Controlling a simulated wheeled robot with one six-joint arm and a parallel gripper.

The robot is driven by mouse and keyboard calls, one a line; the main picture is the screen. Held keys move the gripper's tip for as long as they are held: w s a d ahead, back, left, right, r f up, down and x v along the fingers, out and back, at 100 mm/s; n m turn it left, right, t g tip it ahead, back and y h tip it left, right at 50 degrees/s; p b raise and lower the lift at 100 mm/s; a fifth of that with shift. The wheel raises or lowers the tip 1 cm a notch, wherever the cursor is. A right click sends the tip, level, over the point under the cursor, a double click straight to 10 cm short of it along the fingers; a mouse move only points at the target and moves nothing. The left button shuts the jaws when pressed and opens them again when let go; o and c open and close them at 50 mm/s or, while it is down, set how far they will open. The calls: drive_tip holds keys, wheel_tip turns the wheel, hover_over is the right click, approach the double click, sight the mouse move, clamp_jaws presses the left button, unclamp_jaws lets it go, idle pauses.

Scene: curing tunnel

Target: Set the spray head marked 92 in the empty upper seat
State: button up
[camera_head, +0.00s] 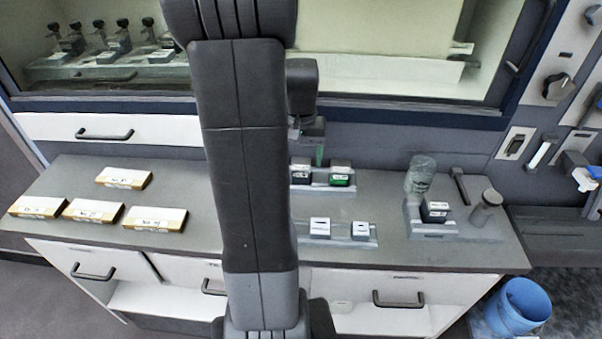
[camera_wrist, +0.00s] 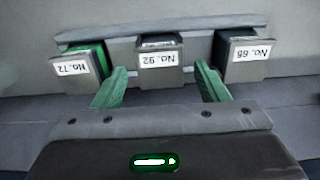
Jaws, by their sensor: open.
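The spray head marked 92 (camera_wrist: 158,60) is a dark grey block with a white label, upside down in the wrist view. It sits in the middle of a grey rack (camera_wrist: 190,27), between blocks marked 72 (camera_wrist: 78,65) and 68 (camera_wrist: 244,60). My gripper (camera_wrist: 161,72) is open, one green finger on each side of block 92 at its near side, holding nothing. In the head view my gripper (camera_head: 312,145) is over the rack (camera_head: 325,188), mostly hidden by my arm. I cannot tell which place is the empty upper seat.
A lower rack (camera_head: 345,243) holds two pale-topped blocks with a gap between. A fixture (camera_head: 430,230) with a clear bottle (camera_head: 420,175) stands right. Several labelled boxes (camera_head: 155,219) lie left. Several black-knobbed fittings (camera_head: 120,38) stand behind the window frame (camera_head: 410,113). A blue bin (camera_head: 518,308) is on the floor.

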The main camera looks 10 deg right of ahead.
sight(301, 163)
drive_tip(key=shift+f+b, duration=0.3)
drive_tip(key=shift+f, duration=0.6)
drive_tip(key=shift+c, duration=0.5)
drive_tip(key=shift+r, duration=0.1)
drive_tip(key=c, duration=0.9)
wheel_tip(301, 163, up, 6)
drive_tip(key=p, duration=0.5)
drive_tip(key=shift+c, duration=0.2)
wheel_tip(301, 163, up, 3)
drive_tip(key=shift+f+p, duration=0.1)
drive_tip(key=shift+p, duration=1.1)
